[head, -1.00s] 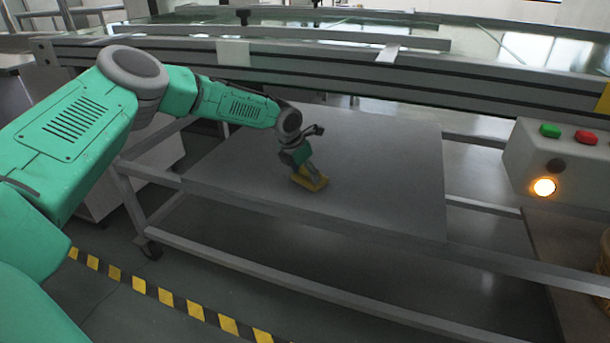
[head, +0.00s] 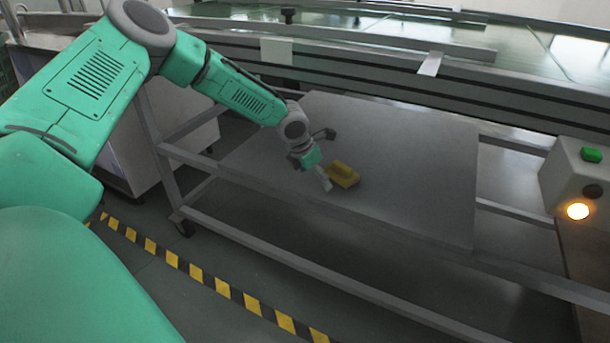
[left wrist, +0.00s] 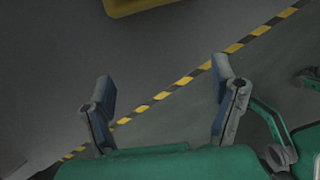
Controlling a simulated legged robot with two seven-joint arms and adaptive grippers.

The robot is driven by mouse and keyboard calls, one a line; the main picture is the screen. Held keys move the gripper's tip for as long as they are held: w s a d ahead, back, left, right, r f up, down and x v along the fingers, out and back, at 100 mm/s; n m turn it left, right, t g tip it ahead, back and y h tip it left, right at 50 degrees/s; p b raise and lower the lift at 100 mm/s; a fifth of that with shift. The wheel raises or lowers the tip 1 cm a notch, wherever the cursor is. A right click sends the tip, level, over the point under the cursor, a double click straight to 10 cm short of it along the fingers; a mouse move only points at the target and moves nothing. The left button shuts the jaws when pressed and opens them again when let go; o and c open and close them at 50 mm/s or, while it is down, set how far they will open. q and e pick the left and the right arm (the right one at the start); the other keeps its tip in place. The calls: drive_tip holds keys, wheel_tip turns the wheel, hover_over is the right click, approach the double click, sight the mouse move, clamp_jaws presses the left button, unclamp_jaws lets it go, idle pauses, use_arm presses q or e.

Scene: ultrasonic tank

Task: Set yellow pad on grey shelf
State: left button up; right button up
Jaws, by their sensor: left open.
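The yellow pad (head: 343,174) lies on the flat grey shelf (head: 415,165) of the metal frame, left of the shelf's middle and near its front edge. It also shows, cut off, at the top of the left wrist view (left wrist: 135,6). My left gripper (head: 327,160) is just left of the pad, apart from it. In the left wrist view the two fingers of my left gripper (left wrist: 163,95) are spread with nothing between them.
A control box with a green button (head: 591,155) and a lit orange lamp (head: 578,211) stands at the right. A conveyor rail (head: 400,75) runs behind the shelf. Yellow-black tape (head: 221,287) marks the floor in front. The shelf's right part is clear.

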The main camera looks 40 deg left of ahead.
use_arm(q)
drive_tip(key=s+d+f+n+g+h, duration=0.2)
drive_tip(key=s+d+f+n, duration=0.2)
drive_tip(key=s+d+n, duration=0.6)
drive_tip(key=s+d+f+n+g+h, duration=0.15)
drive_tip(key=s+d+f+n, duration=0.35)
drive_tip(key=s+d+n, duration=0.55)
drive_tip(key=s+a+n+y, duration=0.1)
drive_tip(key=s+n+y, duration=0.1)
drive_tip(key=s+n, duration=0.6)
drive_tip(key=s+a+f+n+y, duration=0.1)
drive_tip(key=s+a+n+y, duration=0.1)
drive_tip(key=s+n, duration=0.7)
drive_tip(key=shift+s+a+f+p, duration=0.15)
drive_tip(key=shift+s+a+p, duration=0.2)
drive_tip(key=shift+s, duration=0.2)
wheel_tip(320, 180, up, 9)
drive_tip(key=p, duration=0.9)
drive_tip(key=shift+r+p, duration=0.2)
drive_tip(key=shift+p, duration=0.1)
